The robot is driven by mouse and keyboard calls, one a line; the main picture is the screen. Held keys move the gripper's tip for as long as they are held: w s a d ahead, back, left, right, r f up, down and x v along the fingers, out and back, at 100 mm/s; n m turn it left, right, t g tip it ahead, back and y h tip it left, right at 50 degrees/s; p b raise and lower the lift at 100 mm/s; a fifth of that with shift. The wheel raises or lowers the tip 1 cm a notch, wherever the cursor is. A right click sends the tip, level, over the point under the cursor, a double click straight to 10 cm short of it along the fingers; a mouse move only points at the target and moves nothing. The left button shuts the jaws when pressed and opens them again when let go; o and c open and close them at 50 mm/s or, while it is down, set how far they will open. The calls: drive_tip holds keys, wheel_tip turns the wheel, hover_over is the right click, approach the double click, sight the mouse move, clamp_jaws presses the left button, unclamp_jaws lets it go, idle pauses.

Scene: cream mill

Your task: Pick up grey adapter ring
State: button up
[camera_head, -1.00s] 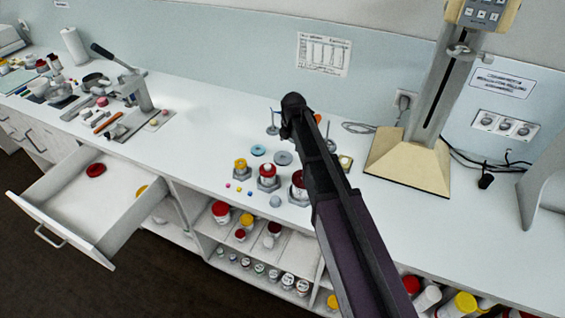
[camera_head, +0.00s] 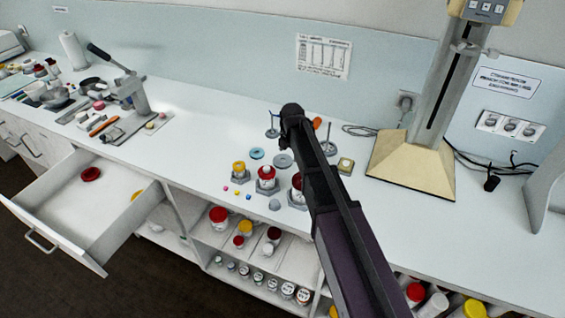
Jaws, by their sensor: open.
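A flat grey ring (camera_head: 283,160), which looks like the grey adapter ring, lies on the white counter near the middle of the camera_head view. A blue ring (camera_head: 256,154) lies just left of it. My dark gripper (camera_head: 286,137) is at the end of my arm, appearing just above the grey ring in the picture. It is open, with nothing seen in it. The fingertips are small and dark, and their height over the counter cannot be told. My arm hides part of the counter to the right of the ring.
Jars with red (camera_head: 266,172) and yellow (camera_head: 239,166) lids stand in front of the rings. A thin metal stand (camera_head: 272,128) is behind. A beige-based column (camera_head: 412,165) stands right. An open drawer (camera_head: 75,205) juts out at left. Bare counter lies left of the rings.

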sight(287, 163)
drive_tip(key=shift+w+a+f+b, duration=0.1)
drive_tip(key=shift+w+f+b, duration=0.05)
drive_tip(key=shift+f+b, duration=0.7)
drive_tip(key=shift+w+a+f+b, duration=0.1)
drive_tip(key=shift+w+f+b, duration=0.05)
drive_tip(key=shift+f+b, duration=0.75)
drive_tip(key=shift+w+f+b, duration=0.15)
drive_tip(key=shift+f+b, duration=0.7)
drive_tip(key=c, duration=1)
